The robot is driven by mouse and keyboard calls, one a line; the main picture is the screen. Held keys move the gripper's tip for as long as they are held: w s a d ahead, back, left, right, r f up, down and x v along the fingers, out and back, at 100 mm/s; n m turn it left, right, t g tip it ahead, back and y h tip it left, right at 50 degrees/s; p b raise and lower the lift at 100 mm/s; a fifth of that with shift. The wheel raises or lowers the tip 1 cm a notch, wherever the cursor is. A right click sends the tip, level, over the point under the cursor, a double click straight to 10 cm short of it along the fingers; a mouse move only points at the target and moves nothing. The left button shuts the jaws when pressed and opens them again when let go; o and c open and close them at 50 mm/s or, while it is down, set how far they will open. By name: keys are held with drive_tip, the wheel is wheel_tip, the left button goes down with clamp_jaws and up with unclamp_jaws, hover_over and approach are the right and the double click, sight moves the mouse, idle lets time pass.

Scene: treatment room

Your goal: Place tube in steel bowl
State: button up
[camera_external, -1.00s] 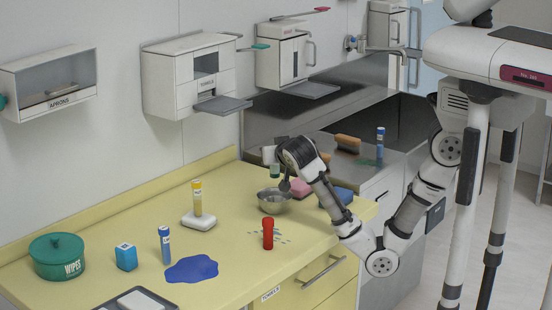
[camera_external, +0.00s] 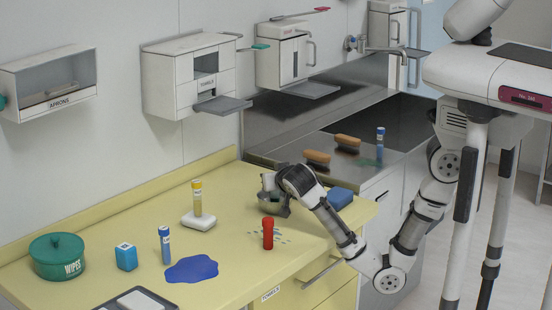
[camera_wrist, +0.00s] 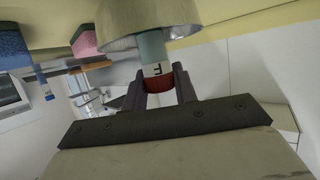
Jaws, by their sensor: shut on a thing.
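My gripper (camera_wrist: 160,88) is shut on a tube (camera_wrist: 152,48) with a teal body, a white label with dark lettering and a red end between the fingers. In the wrist view the tube's far end reaches into the mouth of the steel bowl (camera_wrist: 118,24). Whether it touches the bowl's inside cannot be seen. In the external view my gripper (camera_external: 270,184) is low over the bowl (camera_external: 274,208) on the yellow counter, hiding part of it and most of the tube.
A red tube (camera_external: 268,234) stands upright in front of the bowl beside blue-grey droplets. A blue sponge (camera_external: 341,198) is right of the bowl. A pink sponge (camera_wrist: 84,44) shows in the wrist view. A yellow-topped tube (camera_external: 197,200) stands on a white base to the left.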

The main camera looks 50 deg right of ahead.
drive_tip(key=o, duration=1)
drive_tip(key=shift+o, duration=0.2)
drive_tip(key=shift+r, duration=0.15)
wheel_tip(320, 180, up, 7)
drive_tip(key=p, duration=0.4)
